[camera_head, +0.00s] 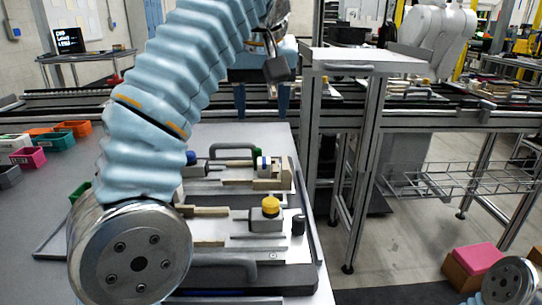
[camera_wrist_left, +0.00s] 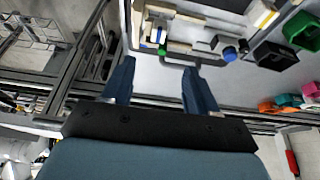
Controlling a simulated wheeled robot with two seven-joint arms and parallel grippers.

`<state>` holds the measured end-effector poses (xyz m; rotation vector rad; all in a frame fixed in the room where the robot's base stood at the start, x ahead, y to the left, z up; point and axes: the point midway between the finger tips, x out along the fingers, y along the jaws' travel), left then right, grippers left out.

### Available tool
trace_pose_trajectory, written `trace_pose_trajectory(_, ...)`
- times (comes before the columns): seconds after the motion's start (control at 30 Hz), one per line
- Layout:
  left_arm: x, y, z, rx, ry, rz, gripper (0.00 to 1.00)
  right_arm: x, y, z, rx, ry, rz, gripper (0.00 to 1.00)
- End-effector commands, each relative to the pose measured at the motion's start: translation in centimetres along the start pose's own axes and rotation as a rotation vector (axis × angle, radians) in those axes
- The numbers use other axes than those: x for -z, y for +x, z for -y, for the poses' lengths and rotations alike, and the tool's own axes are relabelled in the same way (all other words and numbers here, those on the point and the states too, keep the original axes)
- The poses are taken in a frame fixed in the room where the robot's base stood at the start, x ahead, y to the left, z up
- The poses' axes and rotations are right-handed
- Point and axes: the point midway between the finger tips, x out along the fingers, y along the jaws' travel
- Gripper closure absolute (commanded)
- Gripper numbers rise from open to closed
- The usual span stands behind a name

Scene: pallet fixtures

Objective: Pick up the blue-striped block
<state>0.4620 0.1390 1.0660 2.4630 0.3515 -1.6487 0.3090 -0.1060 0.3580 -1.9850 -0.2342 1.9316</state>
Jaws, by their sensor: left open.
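The blue-striped block (camera_head: 263,168) is a small pale block with a blue band. It sits at the right end of the far pallet fixture (camera_head: 225,187) on the table in the head view. My right gripper is not in view.
A nearer fixture holds a yellow-capped block (camera_head: 267,213). Coloured bins (camera_head: 72,129) lie at left. A metal stand (camera_head: 362,55) is close at right.

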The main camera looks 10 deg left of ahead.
Motion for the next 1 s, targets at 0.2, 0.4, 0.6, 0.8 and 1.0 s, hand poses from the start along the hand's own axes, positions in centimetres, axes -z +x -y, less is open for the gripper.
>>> trace_pose_trajectory(0.2,0.1,2.0,0.3,0.002,-0.004,0.009,0.41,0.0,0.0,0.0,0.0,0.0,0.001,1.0)
trace_pose_trajectory(0.4,-0.1,5.4,0.2,0.005,0.0,0.001,0.41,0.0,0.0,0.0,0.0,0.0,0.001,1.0)
trace_pose_trajectory(0.6,0.0,8.1,0.1,0.002,-0.001,0.001,0.41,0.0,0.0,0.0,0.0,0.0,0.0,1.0)
trace_pose_trajectory(0.8,-0.1,10.2,-0.1,0.002,0.0,0.001,0.41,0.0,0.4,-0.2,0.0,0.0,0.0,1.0)
trace_pose_trajectory(1.0,-0.1,13.2,-0.2,0.001,-0.001,0.001,0.41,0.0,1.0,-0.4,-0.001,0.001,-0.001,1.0)
